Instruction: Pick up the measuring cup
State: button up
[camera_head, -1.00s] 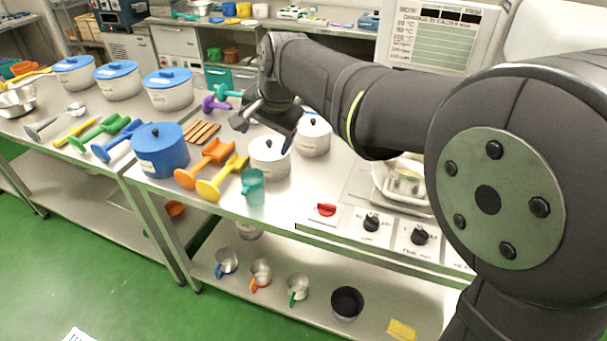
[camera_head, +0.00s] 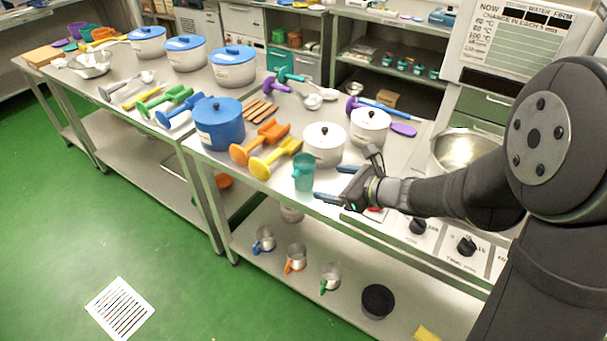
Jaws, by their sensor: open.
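A teal measuring cup (camera_head: 303,172) stands upright near the front edge of the steel table, its handle toward the left. My gripper (camera_head: 328,182) is just right of it, open and empty, with its fingers pointing left toward the cup. Its lower finger reaches close to the cup's base; I cannot tell whether they touch. Small metal cups with a blue handle (camera_head: 264,240), an orange handle (camera_head: 295,259) and a green handle (camera_head: 330,277) stand on the shelf below.
A white pot (camera_head: 323,146) stands behind the gripper, with another white pot (camera_head: 370,127) farther right. Yellow (camera_head: 275,157) and orange (camera_head: 258,142) scoops lie left of the teal cup, near a blue pot (camera_head: 219,124). Control knobs (camera_head: 467,246) sit at the front right.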

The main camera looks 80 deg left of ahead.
aim_at(310, 176)
jog(key=w+m, duration=0.1)
jog(key=f+m+t, duration=0.1)
jog(key=w+f+m+y, duration=0.1)
jog(key=shift+w+d+t, duration=0.3)
jog(key=shift+w, duration=0.05)
jog(key=x, duration=1.2)
jog(key=shift+r, duration=0.15)
jog(key=shift+x, duration=2.65)
jog(key=shift+w+a+r, duration=0.1)
jog(key=shift+w, duration=0.1)
jog(key=c, duration=1.2)
